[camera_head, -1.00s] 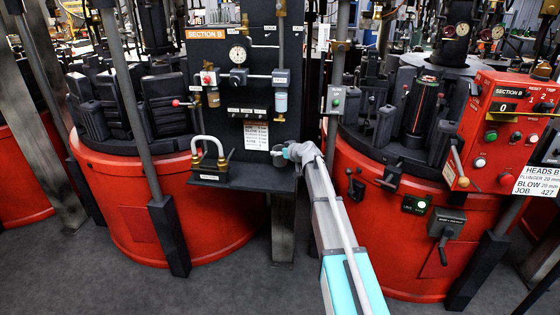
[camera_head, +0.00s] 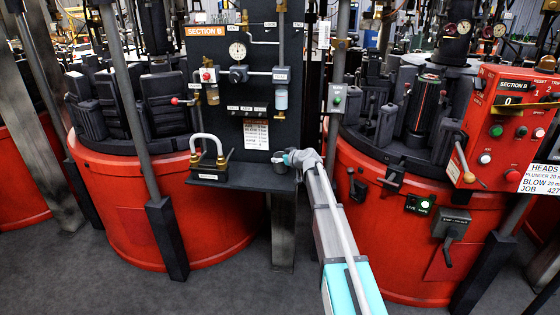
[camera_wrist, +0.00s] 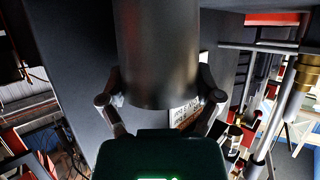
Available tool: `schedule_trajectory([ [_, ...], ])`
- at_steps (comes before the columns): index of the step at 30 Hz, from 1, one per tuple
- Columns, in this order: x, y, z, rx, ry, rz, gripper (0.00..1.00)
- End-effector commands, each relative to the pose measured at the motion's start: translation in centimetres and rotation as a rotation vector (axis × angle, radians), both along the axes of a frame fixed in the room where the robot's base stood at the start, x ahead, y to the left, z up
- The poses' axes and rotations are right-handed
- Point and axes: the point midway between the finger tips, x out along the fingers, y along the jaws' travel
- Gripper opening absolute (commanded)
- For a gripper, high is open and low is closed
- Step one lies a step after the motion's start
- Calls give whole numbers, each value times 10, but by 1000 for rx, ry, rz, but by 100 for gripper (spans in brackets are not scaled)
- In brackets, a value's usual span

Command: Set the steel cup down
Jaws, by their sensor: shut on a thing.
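The steel cup (camera_wrist: 158,50) is a dark grey metal cylinder, large in the upper middle of the wrist view. My gripper (camera_wrist: 160,100) is shut on it, with one finger on each side of its lower part as pictured. In the head view my gripper (camera_head: 289,157) is at the right end of a dark shelf (camera_head: 245,179), in front of the black panel. The cup (camera_head: 281,166) shows there only as a small grey shape by the fingers. I cannot tell whether its base touches the shelf.
A brass valve block with a white looped pipe (camera_head: 207,150) stands on the shelf's left part. The black panel (camera_head: 255,100) with gauges rises behind. Red rotary machines stand left (camera_head: 130,215) and right (camera_head: 365,230). The shelf's middle looks clear.

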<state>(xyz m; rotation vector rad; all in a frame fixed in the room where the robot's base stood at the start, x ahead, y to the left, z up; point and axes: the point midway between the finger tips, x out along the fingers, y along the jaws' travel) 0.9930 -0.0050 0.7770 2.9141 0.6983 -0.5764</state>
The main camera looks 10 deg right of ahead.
Motion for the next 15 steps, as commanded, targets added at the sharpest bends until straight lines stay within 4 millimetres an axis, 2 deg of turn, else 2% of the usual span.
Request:
schedule_trajectory([
  [10,0,0,-4,0,0,0,33],
  [11,0,0,-3,0,0,0,86],
  [13,0,0,-2,0,0,0,99],
  [15,0,0,-2,0,0,0,100],
])
